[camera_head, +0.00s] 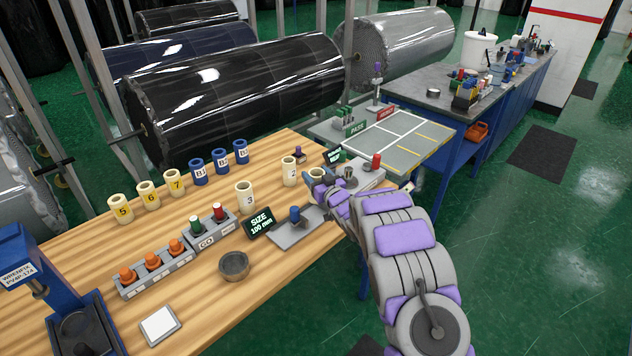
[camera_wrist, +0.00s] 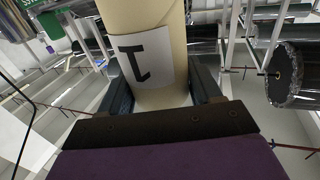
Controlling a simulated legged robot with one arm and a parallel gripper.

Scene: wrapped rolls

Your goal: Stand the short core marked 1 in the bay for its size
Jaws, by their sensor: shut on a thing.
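A short cream core (camera_wrist: 143,16) with a white label and a dark mark like a 1 fills the top middle of the wrist view. My gripper (camera_wrist: 160,85) is shut on it, a finger on each side. In the head view my gripper (camera_head: 322,182) is at the wooden table's right edge, and the held core (camera_head: 316,172) is partly hidden by it. A cream core marked 3 (camera_head: 244,196) and another cream core (camera_head: 289,172) stand upright on the wooden table. A grey table (camera_head: 372,143) with white and yellow lines lies beyond my gripper.
A display reading SIZE 100 mm (camera_head: 260,223) stands beside a grey gauge with a blue knob (camera_head: 295,214). Yellow-numbered cores (camera_head: 148,195) and blue cores (camera_head: 220,161) stand at the back. A green PASS sign (camera_head: 355,128) and a red sign (camera_head: 387,112) stand at the grey table.

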